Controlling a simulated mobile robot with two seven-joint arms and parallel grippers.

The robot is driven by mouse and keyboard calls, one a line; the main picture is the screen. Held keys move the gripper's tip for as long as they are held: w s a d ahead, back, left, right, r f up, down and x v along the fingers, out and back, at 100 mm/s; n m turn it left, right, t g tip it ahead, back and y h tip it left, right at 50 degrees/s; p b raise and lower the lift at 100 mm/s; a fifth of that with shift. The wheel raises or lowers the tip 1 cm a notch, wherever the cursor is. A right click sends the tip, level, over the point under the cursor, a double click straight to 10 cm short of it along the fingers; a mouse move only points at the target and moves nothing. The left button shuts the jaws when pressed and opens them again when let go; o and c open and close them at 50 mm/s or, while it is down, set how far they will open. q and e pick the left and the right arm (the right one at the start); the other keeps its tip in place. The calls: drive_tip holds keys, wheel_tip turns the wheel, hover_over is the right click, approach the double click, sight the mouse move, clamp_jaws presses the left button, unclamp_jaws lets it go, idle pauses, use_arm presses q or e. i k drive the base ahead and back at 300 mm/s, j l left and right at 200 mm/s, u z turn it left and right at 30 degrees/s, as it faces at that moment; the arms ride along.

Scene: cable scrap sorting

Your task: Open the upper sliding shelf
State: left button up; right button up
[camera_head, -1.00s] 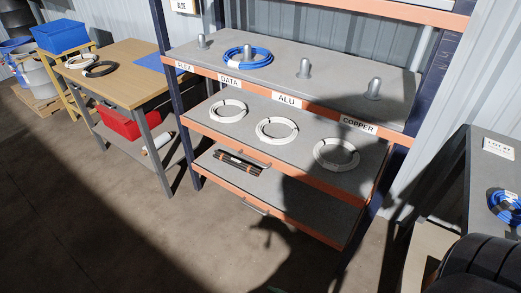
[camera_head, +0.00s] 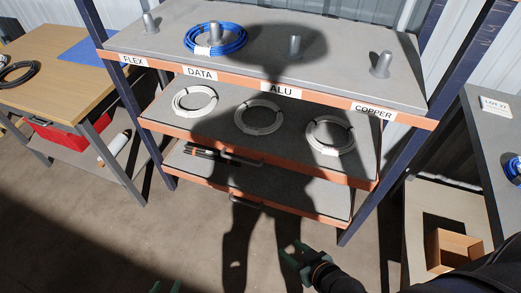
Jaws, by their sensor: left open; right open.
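The upper sliding shelf (camera_head: 215,125) is the grey board with an orange front edge under the labelled top deck. Three white cable coils lie on it, one of them here (camera_head: 195,101). A metal bar handle (camera_head: 241,159) shows at the middle of its front edge. The lower sliding shelf (camera_head: 300,190) is below, with its own handle (camera_head: 245,203) and dark rods (camera_head: 202,151). My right gripper (camera_head: 291,255) is open and empty, in front of and below the rack, apart from the handles. My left gripper (camera_head: 166,287) shows only as green fingertips at the bottom edge, open.
The top deck holds metal pegs and a blue coil (camera_head: 215,39). A wooden table (camera_head: 50,65) with a red bin (camera_head: 66,135) stands left. A grey table (camera_head: 490,130) and a cardboard box (camera_head: 452,250) are at right. The floor before the rack is clear; my shadow falls across it.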

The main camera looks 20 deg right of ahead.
sight(288, 148)
drive_tip(key=i+j+z, duration=0.25)
drive_tip(key=z, duration=0.15)
drive_tip(key=i+j+z, duration=0.4)
drive_tip(key=k, duration=0.1)
